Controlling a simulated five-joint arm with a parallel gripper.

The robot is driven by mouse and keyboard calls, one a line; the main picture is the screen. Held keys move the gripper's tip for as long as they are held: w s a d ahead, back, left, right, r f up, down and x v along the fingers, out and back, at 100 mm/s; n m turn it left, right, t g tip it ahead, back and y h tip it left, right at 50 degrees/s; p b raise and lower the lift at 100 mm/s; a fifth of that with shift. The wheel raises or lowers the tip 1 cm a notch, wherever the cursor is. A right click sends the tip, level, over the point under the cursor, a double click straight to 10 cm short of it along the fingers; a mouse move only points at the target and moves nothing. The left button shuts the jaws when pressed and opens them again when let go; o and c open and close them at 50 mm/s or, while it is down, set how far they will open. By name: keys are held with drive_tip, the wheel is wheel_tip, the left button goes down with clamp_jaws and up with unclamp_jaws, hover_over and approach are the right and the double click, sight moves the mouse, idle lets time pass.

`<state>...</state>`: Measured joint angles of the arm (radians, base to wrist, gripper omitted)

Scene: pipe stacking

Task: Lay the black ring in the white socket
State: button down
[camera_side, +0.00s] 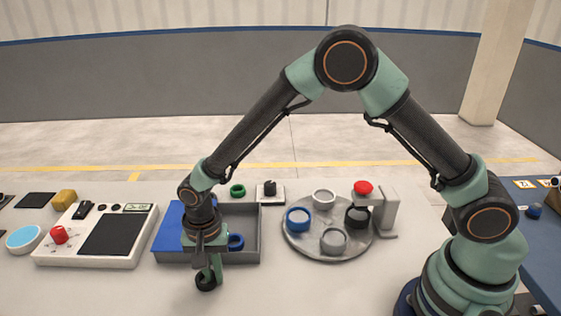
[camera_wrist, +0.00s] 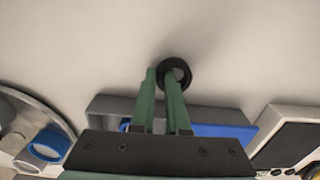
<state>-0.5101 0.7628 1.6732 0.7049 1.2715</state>
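The black ring (camera_side: 206,282) is at the tips of my gripper (camera_side: 209,270), in front of the grey tray. In the wrist view, one finger of my gripper (camera_wrist: 161,78) passes into the hole of the black ring (camera_wrist: 187,73) and the other lies outside it, so the fingers close on its wall. I cannot tell whether the ring touches the table. A white round socket (camera_side: 323,193) stands at the back of a round grey plate (camera_side: 343,252), right of the tray.
The grey tray (camera_side: 260,235) holds a blue ring (camera_side: 236,242). A control panel (camera_side: 90,258) lies left. The front table is clear.

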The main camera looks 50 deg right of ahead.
drive_tip(key=shift+r, duration=0.15)
wheel_tip(320, 180, up, 18)
drive_tip(key=r, duration=0.1)
wheel_tip(320, 180, up, 5)
drive_tip(key=m, duration=1.7)
hover_over(325, 200)
wheel_tip(325, 200, down, 20)
drive_tip(key=shift+s+f, duration=0.1)
drive_tip(key=shift+f, duration=0.2)
